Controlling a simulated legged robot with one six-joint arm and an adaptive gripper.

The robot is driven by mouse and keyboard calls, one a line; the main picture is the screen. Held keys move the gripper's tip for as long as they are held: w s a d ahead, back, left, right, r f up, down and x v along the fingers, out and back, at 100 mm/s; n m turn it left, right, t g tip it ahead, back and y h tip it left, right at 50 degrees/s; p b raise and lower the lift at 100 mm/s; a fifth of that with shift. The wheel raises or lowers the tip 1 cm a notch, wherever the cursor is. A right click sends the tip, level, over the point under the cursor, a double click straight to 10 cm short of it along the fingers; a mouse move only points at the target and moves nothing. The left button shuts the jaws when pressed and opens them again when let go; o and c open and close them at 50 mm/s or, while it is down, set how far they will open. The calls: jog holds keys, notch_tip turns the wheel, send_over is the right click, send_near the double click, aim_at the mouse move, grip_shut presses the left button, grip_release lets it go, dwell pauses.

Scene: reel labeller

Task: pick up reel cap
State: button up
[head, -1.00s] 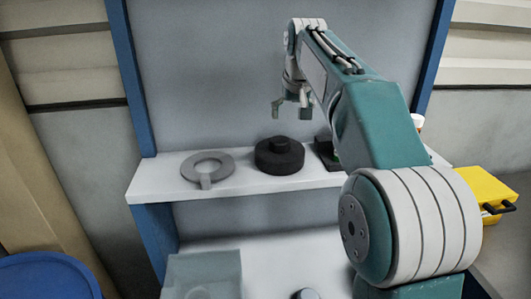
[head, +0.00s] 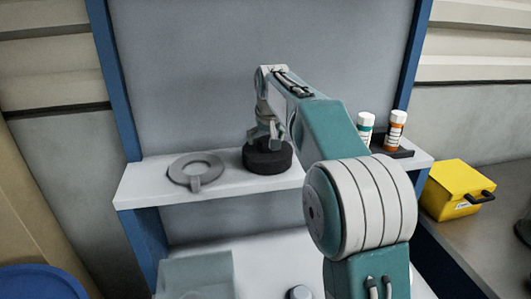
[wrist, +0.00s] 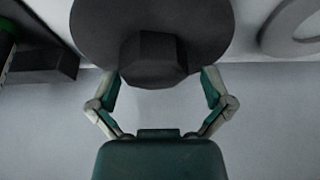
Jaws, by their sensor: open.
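The reel cap, a black round disc with a raised knob on top, sits on the white shelf (head: 140,188); I see the reel cap (head: 268,161) in the head view. In the wrist view the reel cap (wrist: 205,20) fills the top middle, its faceted knob (wrist: 153,60) facing me. My gripper (head: 262,140) is right over the cap in the head view. In the wrist view my gripper (wrist: 160,88) is open, with one finger on each side of the knob. I see gaps there and cannot tell any contact.
A grey ring with a tab (head: 197,170) lies left of the cap on the shelf. Two bottles, one green-banded (head: 365,128) and one orange (head: 396,130), stand in a black holder (head: 398,153) to the right. A yellow case (head: 457,190) rests on the right-hand surface.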

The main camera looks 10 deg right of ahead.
jog(key=shift+w+f, duration=0.1)
jog(key=shift+f, duration=0.3)
jog(key=shift+d, duration=0.45)
jog(key=shift+c, duration=0.6)
jog(key=c, duration=1)
jog(key=shift+a, duration=0.2)
